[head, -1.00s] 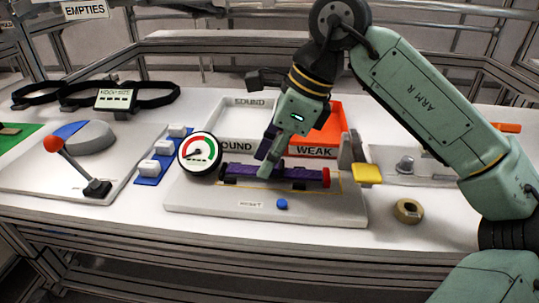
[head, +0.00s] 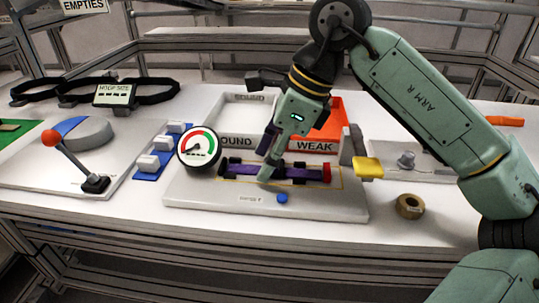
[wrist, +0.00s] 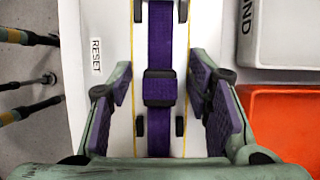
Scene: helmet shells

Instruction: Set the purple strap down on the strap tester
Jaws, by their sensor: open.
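The purple strap (head: 305,173) lies lengthwise across the grey strap tester (head: 325,208), between its black posts. In the wrist view the strap (wrist: 160,45) runs straight between two yellow lines, with a dark buckle at its middle. My gripper (head: 268,165) is low over the strap's middle. In the wrist view my gripper (wrist: 163,85) is open, its purple-padded fingers one on each side of the strap with clear gaps. Part of the strap is hidden behind a finger in the head view.
The dial gauge (head: 198,149) stands at the tester's left and a yellow lever (head: 368,166) at its right. A white SOUND bin (head: 231,112) and an orange WEAK bin (head: 335,115) stand close behind. A tape roll (head: 410,206) lies front right.

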